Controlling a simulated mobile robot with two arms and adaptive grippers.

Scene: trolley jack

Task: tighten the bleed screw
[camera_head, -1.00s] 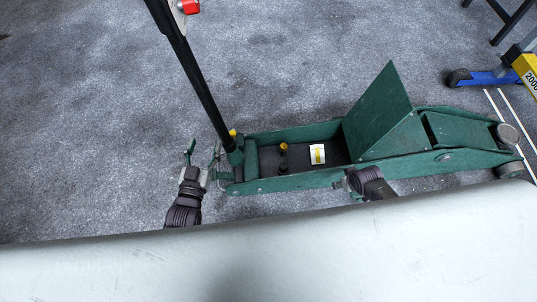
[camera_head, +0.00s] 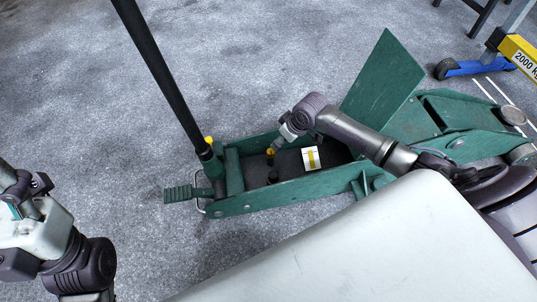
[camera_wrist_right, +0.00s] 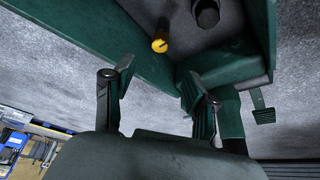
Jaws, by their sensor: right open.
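The green trolley jack (camera_head: 290,192) lies on the floor with its black handle (camera_head: 160,75) leaning up. A yellow-topped screw (camera_head: 270,152) stands in its open bay near a black knob (camera_head: 272,176). I cannot tell for certain which is the bleed screw. My right gripper (camera_head: 284,136) is over the bay, close to the yellow-topped screw. In the right wrist view my right gripper (camera_wrist_right: 156,77) is open and empty; a yellow cap (camera_wrist_right: 160,45) lies beyond its fingers, apart from them. My left gripper (camera_head: 38,225) is at the left edge, its fingers unclear.
The jack's raised green plate (camera_head: 383,85) stands to the right of the bay, behind my right arm. A white-and-yellow label (camera_head: 311,158) is in the bay. A green pedal (camera_head: 190,192) sticks out left. Blue-and-yellow equipment (camera_head: 475,67) stands at the upper right. Floor behind the jack is clear.

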